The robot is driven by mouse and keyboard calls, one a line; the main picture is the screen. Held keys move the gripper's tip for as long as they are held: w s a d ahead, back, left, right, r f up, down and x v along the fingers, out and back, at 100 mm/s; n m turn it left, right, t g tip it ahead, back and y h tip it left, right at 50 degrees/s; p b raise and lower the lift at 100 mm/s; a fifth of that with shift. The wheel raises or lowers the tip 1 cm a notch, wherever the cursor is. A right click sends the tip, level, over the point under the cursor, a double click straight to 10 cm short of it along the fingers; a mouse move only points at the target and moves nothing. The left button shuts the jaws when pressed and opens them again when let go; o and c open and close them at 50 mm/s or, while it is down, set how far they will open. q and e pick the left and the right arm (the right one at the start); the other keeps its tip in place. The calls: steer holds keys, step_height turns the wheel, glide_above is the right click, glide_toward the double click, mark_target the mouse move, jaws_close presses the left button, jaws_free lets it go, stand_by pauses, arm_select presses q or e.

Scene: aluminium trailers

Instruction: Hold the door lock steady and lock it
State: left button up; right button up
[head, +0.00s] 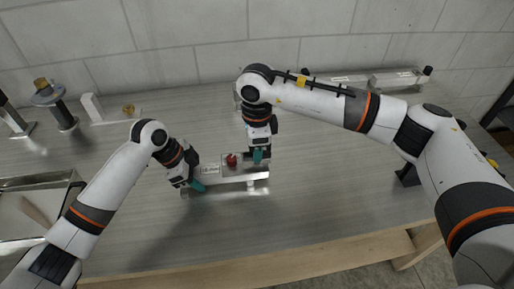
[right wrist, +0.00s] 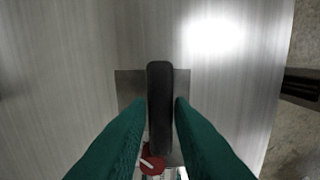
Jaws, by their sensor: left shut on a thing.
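The door lock is a silvery metal bar assembly (head: 228,178) on the table in the head view, with a white label and a red round knob (head: 231,160). My left gripper (head: 196,185) is shut on the lock's left end; its grip is partly hidden. My right gripper (head: 259,157) points down at the lock's right end. In the right wrist view, its green fingers (right wrist: 160,103) stand either side of a black upright handle (right wrist: 160,85), with a narrow gap showing at the left finger. The red knob (right wrist: 152,164) shows below, partly hidden by the fingers.
Other metal fittings stand at the back left (head: 64,110) and a similar long lock bar lies at the back right (head: 385,79). A metal tray (head: 62,183) is at the left. The table front is clear up to its wooden edge (head: 270,272).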

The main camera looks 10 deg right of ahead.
steer(key=o, duration=0.3)
steer(key=shift+r, duration=0.1)
step_height(320, 180, up, 12)
steer(key=shift+f, duration=0.1)
stand_by(0.3)
arm_select(q)
steer(key=o, duration=1.2)
